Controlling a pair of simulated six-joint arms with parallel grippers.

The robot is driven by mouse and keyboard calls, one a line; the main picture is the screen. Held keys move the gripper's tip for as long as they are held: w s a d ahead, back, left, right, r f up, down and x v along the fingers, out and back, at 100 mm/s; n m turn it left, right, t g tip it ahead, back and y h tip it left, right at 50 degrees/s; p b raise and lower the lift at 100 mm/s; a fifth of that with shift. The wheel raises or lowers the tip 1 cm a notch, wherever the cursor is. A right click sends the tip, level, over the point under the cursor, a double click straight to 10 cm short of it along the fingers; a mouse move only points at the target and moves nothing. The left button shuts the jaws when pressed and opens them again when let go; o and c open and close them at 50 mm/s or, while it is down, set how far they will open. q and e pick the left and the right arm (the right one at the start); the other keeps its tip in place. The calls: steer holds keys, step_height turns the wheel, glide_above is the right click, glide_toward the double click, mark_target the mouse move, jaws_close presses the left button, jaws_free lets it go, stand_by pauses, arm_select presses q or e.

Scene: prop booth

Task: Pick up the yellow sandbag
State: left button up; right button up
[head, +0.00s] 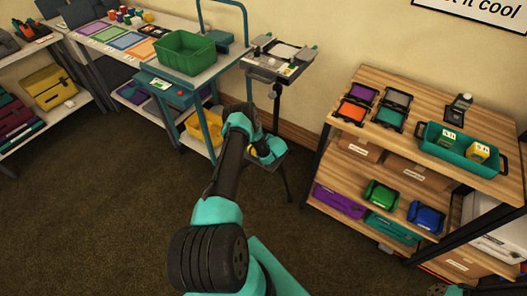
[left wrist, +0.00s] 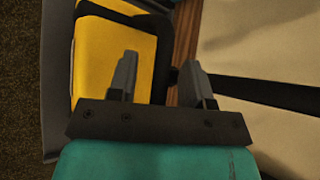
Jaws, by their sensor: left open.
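The yellow sandbag (left wrist: 98,62) with black straps fills the upper left of the left wrist view, lying on a grey surface. My left gripper (left wrist: 158,80) is open and empty. One finger overlaps the yellow side in the picture; the other is to the right of the bag. I cannot tell whether either finger touches it. In the head view my left gripper (head: 266,153) is low at a small dark stand, and hides most of the bag there. My right gripper is not clearly in view.
A cart (head: 190,82) with a green bin (head: 185,53) stands left of the stand. A wooden shelf unit (head: 420,125) holding a teal tray (head: 462,150) stands to the right. The wall and its baseboard are close behind. Dark carpet is open in front.

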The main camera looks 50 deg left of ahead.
arm_select(q)
jaws_close()
stand_by(0.5)
stand_by(0.6)
stand_by(0.3)
steer(key=shift+w+r, duration=0.1)
